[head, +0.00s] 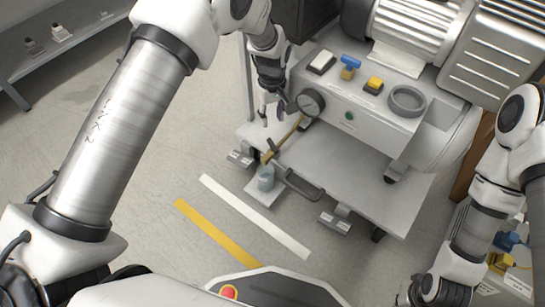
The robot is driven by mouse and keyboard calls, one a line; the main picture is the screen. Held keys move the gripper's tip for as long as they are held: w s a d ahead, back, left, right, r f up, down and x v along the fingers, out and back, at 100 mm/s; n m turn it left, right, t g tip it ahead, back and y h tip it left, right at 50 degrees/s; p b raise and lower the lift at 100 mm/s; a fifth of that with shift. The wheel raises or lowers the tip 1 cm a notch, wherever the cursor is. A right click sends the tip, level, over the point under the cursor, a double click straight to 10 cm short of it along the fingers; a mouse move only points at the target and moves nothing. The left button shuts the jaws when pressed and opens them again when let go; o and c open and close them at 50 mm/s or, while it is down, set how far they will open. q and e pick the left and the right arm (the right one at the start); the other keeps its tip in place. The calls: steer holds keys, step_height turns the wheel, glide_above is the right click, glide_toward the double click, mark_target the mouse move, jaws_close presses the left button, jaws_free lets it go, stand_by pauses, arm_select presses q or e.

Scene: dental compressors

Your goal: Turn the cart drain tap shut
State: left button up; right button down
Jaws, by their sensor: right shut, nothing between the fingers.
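The cart (375,165) carries a compressor. A brass-coloured pipe or lever (284,139) slants down from below a round gauge (310,102) to a small bluish jar (266,178). Which part is the drain tap is hard to tell; a blue-handled brass tap (349,66) also sits on the cart's upper panel. My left gripper (272,115) points down just left of the gauge, above the brass piece. Its fingers are apart, with nothing seen between them. My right gripper (418,298) is low at the bottom edge, away from the cart, shut and partly cut off.
A white switch box (321,62), a yellow block (374,84) and a grey ring (407,101) sit on the upper panel. A dark handle bar (303,186) sticks out near the jar. White (255,216) and yellow (215,232) floor strips lie in front.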

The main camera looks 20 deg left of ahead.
mark_target(273, 144)
arm_select(q)
steer(key=f+b, duration=0.3)
steer(key=f, duration=0.3)
steer(key=f+b, duration=0.4)
steer(key=f, duration=0.2)
steer(key=shift+w+f, duration=0.2)
steer(key=shift+f, duration=0.15)
arm_select(e)
step_height(273, 144, down, 8)
arm_select(q)
jaws_close()
